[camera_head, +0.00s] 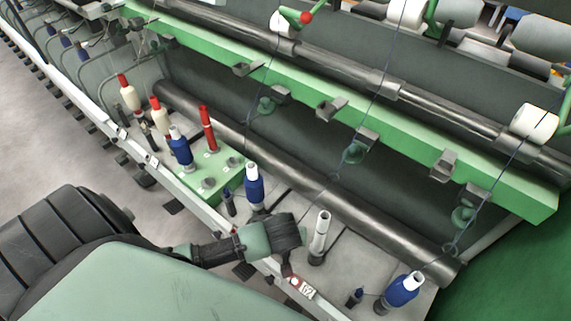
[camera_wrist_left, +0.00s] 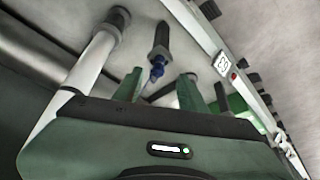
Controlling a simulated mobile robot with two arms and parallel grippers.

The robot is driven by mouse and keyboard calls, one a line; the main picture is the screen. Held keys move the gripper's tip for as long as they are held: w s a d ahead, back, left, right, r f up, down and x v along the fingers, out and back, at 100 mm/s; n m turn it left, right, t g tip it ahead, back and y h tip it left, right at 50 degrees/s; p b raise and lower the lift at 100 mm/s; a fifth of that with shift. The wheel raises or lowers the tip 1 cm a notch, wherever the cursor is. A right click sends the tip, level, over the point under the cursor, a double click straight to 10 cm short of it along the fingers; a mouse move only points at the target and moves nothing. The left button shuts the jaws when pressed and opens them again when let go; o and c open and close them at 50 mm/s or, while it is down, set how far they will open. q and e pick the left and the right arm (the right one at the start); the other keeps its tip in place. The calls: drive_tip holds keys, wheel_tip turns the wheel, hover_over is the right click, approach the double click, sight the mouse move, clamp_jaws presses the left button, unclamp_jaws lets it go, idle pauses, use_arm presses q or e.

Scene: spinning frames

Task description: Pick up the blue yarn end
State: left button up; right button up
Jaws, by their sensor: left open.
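A small dark spindle with blue yarn (camera_head: 355,297) on it stands near the front rail in the head view, left of a blue bobbin (camera_head: 403,290). In the left wrist view this blue yarn (camera_wrist_left: 157,70) shows just beyond and between my fingers. A loose yarn end cannot be made out clearly. My left gripper (camera_head: 290,245) is in front of the white tube, left of the spindle. My right gripper is not in view.
A bare white tube (camera_head: 320,232) stands close to my gripper. Another blue bobbin (camera_head: 254,187) stands behind it. The white front rail (camera_wrist_left: 200,32) carries a number label. A green beam (camera_head: 330,105) and thin hanging threads (camera_head: 362,120) lie above and behind.

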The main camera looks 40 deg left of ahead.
use_arm(q)
drive_tip(key=x, duration=0.2)
drive_tip(key=p+x, duration=0.1)
drive_tip(key=x, duration=0.2)
drive_tip(key=shift+w, duration=0.3)
clamp_jaws()
